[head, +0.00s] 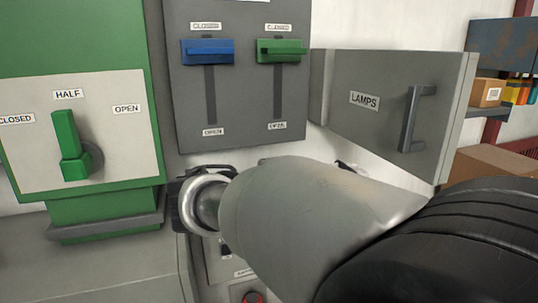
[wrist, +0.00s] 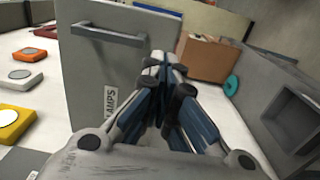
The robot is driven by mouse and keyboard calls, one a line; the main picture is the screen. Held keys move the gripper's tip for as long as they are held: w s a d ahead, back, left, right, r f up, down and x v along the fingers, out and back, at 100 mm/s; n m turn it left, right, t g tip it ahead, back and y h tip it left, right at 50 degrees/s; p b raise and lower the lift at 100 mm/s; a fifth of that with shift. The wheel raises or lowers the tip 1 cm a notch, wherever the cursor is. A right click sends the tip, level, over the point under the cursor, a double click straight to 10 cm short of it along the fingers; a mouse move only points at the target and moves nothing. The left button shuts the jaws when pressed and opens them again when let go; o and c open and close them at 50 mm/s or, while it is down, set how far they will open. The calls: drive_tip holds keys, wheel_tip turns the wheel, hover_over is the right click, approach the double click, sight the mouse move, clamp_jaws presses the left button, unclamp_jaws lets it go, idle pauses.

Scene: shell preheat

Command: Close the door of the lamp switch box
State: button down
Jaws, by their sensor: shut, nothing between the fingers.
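The lamp switch box door (head: 375,115) is a grey panel with a LAMPS label and a dark bar handle (head: 416,118), right of centre in the head view. Its handle side stands out from the wall, so it looks open; how far is unclear. In the wrist view the door (wrist: 85,75) fills the left, with its handle (wrist: 108,36) at the top. My gripper (wrist: 168,68) is shut and empty, its fingertips by the door's right edge in that picture; I cannot tell whether they touch.
Left of the door is a grey panel (head: 240,105) with blue (head: 208,52) and green (head: 283,50) levers. Further left is a green unit with a lever (head: 70,145). A cardboard box (head: 490,165) and shelf are at right. A grey recessed box (wrist: 290,110) is right in the wrist view.

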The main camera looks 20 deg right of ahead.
sight(418, 163)
drive_tip(key=d, duration=1.3)
drive_tip(key=shift+w+d, duration=0.2)
drive_tip(key=shift+w, duration=0.2)
drive_tip(key=shift+d, duration=0.1)
